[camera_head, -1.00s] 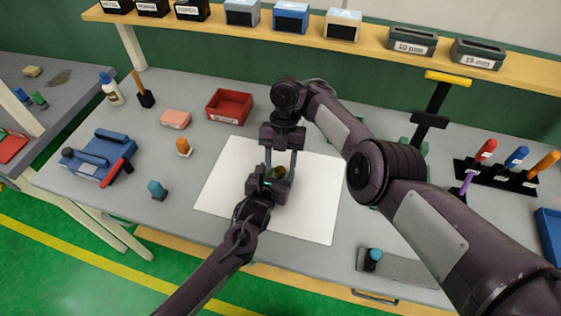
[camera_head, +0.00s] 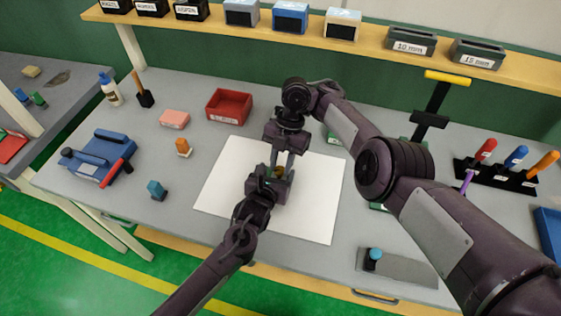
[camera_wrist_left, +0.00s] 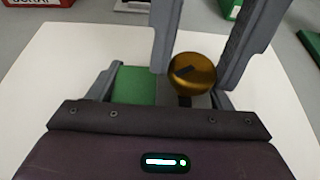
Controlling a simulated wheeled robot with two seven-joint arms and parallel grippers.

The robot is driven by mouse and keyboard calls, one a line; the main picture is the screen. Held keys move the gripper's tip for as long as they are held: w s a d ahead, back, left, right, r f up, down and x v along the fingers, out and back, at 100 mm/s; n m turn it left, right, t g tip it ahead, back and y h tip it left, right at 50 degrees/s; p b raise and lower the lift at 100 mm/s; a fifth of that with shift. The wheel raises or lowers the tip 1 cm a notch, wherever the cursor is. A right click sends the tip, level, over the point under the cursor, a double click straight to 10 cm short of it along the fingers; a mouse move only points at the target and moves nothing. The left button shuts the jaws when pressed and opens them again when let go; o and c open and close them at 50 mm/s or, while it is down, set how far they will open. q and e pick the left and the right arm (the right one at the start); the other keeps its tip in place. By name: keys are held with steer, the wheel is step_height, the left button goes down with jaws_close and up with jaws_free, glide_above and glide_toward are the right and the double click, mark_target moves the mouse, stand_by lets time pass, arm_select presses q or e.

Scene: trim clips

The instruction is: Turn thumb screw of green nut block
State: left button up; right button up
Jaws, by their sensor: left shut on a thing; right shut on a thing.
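The green nut block (camera_wrist_left: 132,85) is over the white sheet in the left wrist view, held between the fingers of my left gripper (camera_wrist_left: 165,88). Its round brass thumb screw (camera_wrist_left: 193,72) has a dark mark on top and faces up. My right gripper (camera_wrist_left: 208,55) reaches down from above, with one grey finger on each side of the thumb screw, shut on it. In the head view my right gripper (camera_head: 281,168) meets my left gripper (camera_head: 277,178) over the sheet. The grippers mostly hide the block there.
The white sheet (camera_head: 225,185) is otherwise bare. A red bin (camera_head: 229,105), a pink block (camera_head: 174,119), an orange piece (camera_head: 184,147) and a blue piece (camera_head: 157,189) stand left. A blue fixture (camera_head: 98,157) is further left. A screwdriver rack (camera_head: 500,175) stands right.

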steer(key=shift+w+a+r+m+t+y, duration=0.15)
steer(key=shift+a+m+t+y, duration=0.2)
steer(key=shift+m, duration=0.55)
steer(key=shift+d+m, duration=0.15)
steer(key=shift+m, duration=0.15)
steer(key=shift+d, duration=0.2)
steer(key=o, duration=1)
steer(key=shift+s, duration=0.2)
steer(key=shift+d, duration=0.1)
